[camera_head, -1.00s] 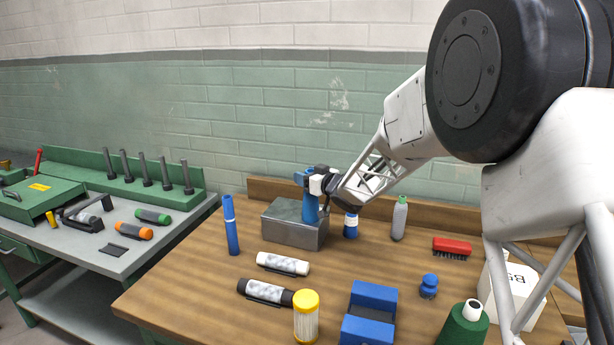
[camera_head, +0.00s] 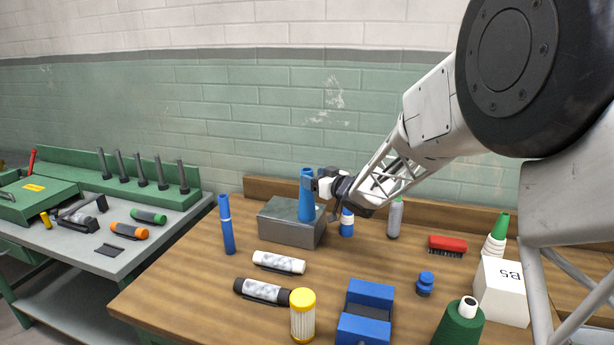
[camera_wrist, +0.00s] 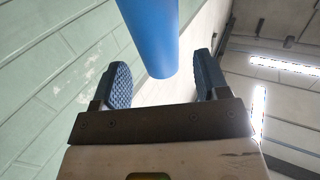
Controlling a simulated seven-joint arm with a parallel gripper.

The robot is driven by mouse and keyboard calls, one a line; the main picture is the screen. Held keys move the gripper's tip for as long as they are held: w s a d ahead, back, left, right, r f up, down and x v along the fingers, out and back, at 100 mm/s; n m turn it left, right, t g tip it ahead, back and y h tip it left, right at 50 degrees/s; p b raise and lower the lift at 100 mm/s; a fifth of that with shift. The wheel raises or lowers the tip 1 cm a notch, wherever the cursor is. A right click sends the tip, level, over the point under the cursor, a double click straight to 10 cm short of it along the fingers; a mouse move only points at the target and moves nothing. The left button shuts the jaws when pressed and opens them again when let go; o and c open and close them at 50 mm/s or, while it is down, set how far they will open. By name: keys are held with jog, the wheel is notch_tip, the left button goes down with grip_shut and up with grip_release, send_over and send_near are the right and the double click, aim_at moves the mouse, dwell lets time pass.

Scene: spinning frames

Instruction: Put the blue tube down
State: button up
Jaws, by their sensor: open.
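A blue tube (camera_head: 307,200) stands upright at the right part of a grey metal box (camera_head: 284,232), and it seems to rest on the box top. My gripper (camera_head: 320,187) is beside the tube's upper part, on its right. In the wrist view the open fingers (camera_wrist: 163,85) sit to either side of the blue tube's end (camera_wrist: 152,35), with gaps on both sides. A second blue tube (camera_head: 226,226) stands upright on the wooden bench, left of the box.
The wooden bench (camera_head: 190,298) also holds a blue-and-white bottle (camera_head: 347,224), a grey bottle (camera_head: 395,218), a red brush (camera_head: 447,246), a white tube (camera_head: 279,263), a black-capped tube (camera_head: 262,291), a yellow-capped jar (camera_head: 303,316) and a blue block (camera_head: 366,312). A grey side table (camera_head: 95,253) stands left.

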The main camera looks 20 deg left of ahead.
jog(key=v, duration=0.6)
jog(key=shift+s+d, duration=0.2)
jog(key=shift+d, duration=0.15)
dwell(0.5)
jog(key=s+d+r+m+t+h, duration=0.2)
jog(key=d+r+m+h, duration=0.15)
jog(key=d, duration=0.45)
jog(key=s+d+r+m+t+h, duration=0.25)
jog(key=d+h, duration=0.25)
jog(key=d, duration=0.3)
jog(key=s+d+m+g+h, duration=0.1)
jog(key=s+d+m+h, duration=0.3)
jog(key=s+d, duration=0.65)
jog(key=s+d+f+m+g+h, duration=0.1)
jog(key=s+d+f+g, duration=0.1)
jog(key=s, duration=0.8)
jog(key=s+d+f+g+h, duration=0.1)
jog(key=s+d+g, duration=0.3)
jog(key=s, duration=0.7)
jog(key=s+d+f+m+g+h, duration=0.1)
jog(key=s+d+f+g, duration=0.2)
jog(key=s, duration=0.7)
jog(key=shift+s+d+m, duration=0.3)
jog(key=shift+s+d, duration=0.05)
jog(key=shift+d, duration=0.55)
